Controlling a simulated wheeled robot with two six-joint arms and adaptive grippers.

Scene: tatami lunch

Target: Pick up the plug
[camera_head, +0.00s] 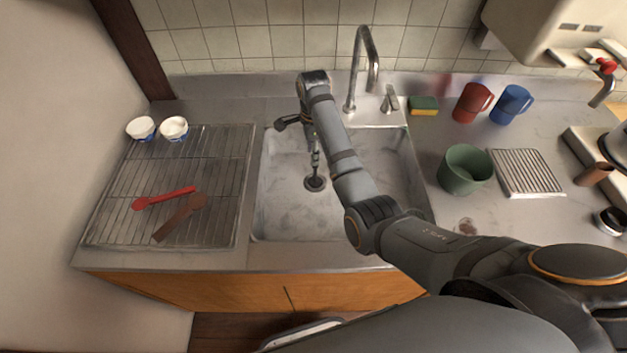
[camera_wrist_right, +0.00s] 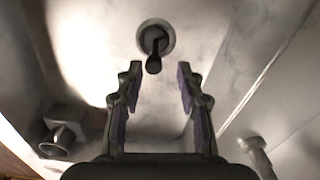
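The dark plug (camera_head: 315,184) sits at the drain in the floor of the grey sink (camera_head: 285,210). In the right wrist view, the plug (camera_wrist_right: 153,62) shows a dark upright knob inside a pale round drain rim (camera_wrist_right: 145,24). My right gripper (camera_head: 315,158) points down into the sink, above the plug. In the wrist view its two fingers (camera_wrist_right: 160,85) are apart with nothing between them, and the plug shows just beyond the tips. My left gripper is out of view.
A faucet (camera_head: 365,45) stands behind the sink. A rack (camera_head: 120,222) with a red utensil (camera_head: 165,197), a brown utensil (camera_head: 182,216) and two small white cups is at left. A green pot (camera_head: 466,170), a sponge (camera_head: 424,105) and mugs stand at right.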

